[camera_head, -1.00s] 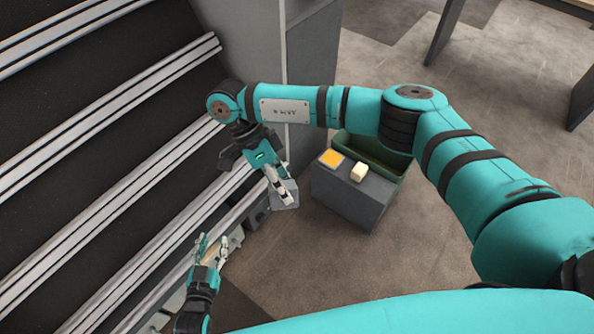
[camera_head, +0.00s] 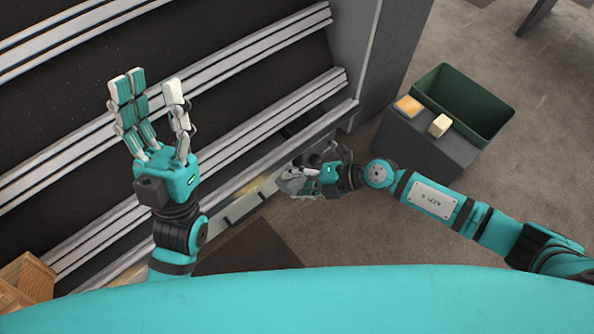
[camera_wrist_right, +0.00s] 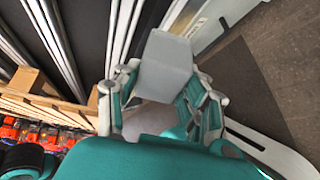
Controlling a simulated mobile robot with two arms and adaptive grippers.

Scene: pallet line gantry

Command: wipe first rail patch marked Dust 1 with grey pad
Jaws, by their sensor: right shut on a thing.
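My right gripper (camera_head: 304,183) is shut on the grey pad (camera_head: 294,178) beside the lowest rail (camera_head: 316,128). In the right wrist view the pad (camera_wrist_right: 166,66) is a flat grey block between the fingers. A faint tan patch (camera_head: 262,187) shows on the rail side just left of the pad. No Dust 1 label can be read, and I cannot tell whether the pad touches the rail. My left gripper (camera_head: 150,92) is open and empty, fingers spread, above the rails at left.
A grey stand (camera_head: 420,150) at right carries an orange-topped pad (camera_head: 408,106) and a cream block (camera_head: 439,125). A green bin (camera_head: 490,118) is behind it. A wooden crate (camera_head: 32,278) is at lower left. A grey post (camera_head: 375,60) stands beyond the rails.

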